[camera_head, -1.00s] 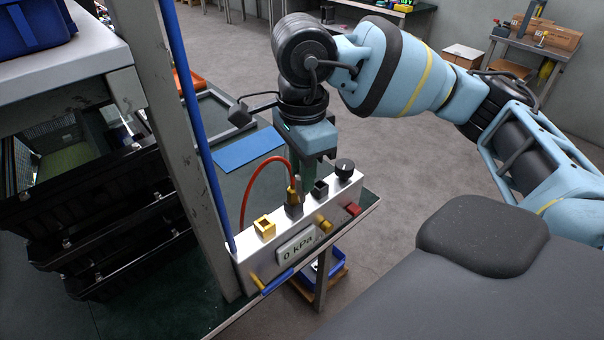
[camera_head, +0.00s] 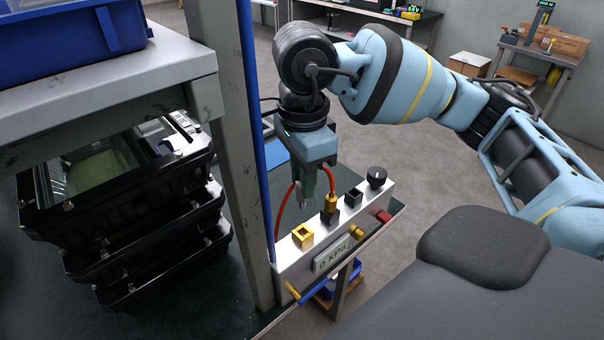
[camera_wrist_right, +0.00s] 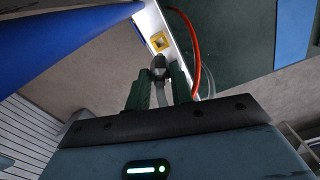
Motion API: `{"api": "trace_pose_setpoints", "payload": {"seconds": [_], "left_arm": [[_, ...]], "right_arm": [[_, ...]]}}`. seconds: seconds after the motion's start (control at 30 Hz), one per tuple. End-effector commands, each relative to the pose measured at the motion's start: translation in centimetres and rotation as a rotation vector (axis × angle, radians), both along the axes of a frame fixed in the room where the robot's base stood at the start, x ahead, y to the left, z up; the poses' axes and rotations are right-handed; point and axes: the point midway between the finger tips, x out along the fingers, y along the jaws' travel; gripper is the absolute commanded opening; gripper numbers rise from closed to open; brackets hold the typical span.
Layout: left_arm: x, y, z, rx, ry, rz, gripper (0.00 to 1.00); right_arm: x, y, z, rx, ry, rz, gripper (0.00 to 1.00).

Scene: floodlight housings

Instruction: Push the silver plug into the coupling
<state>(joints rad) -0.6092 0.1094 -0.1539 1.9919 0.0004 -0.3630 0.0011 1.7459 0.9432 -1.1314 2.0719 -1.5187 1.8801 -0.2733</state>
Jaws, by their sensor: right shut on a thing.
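The silver plug (camera_head: 303,202) is held between the green fingers of my right gripper (camera_head: 306,190), which is shut on it. In the right wrist view the silver plug (camera_wrist_right: 158,63) shows at the fingertips, with a grey hose running back between the fingers. The plug is apart from the white pressure box (camera_head: 290,262), above and behind its top. A yellow square coupling (camera_head: 303,237) on the box top is open and empty; in the right wrist view it (camera_wrist_right: 159,42) shows just beyond the plug. My left gripper is not in view.
A brass plug (camera_head: 331,201) on a red hose stands in the middle fitting. A black square fitting (camera_head: 353,197) and a black knob (camera_head: 376,178) are to its right. The display (camera_head: 331,260) reads 0 kPa. A grey post (camera_head: 240,150) and blue tube rise at the left.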

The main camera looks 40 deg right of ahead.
Motion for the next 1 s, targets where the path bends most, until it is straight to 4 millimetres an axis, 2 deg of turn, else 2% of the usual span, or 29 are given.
{"api": "trace_pose_setpoints", "payload": {"seconds": [0.37,1.0], "left_arm": [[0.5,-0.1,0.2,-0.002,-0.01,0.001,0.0],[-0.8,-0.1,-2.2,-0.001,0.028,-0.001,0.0]], "right_arm": [[0.0,0.0,-0.1,-0.001,0.001,0.001,0.0],[0.0,0.0,-4.2,0.0,0.005,0.001,0.0]]}}
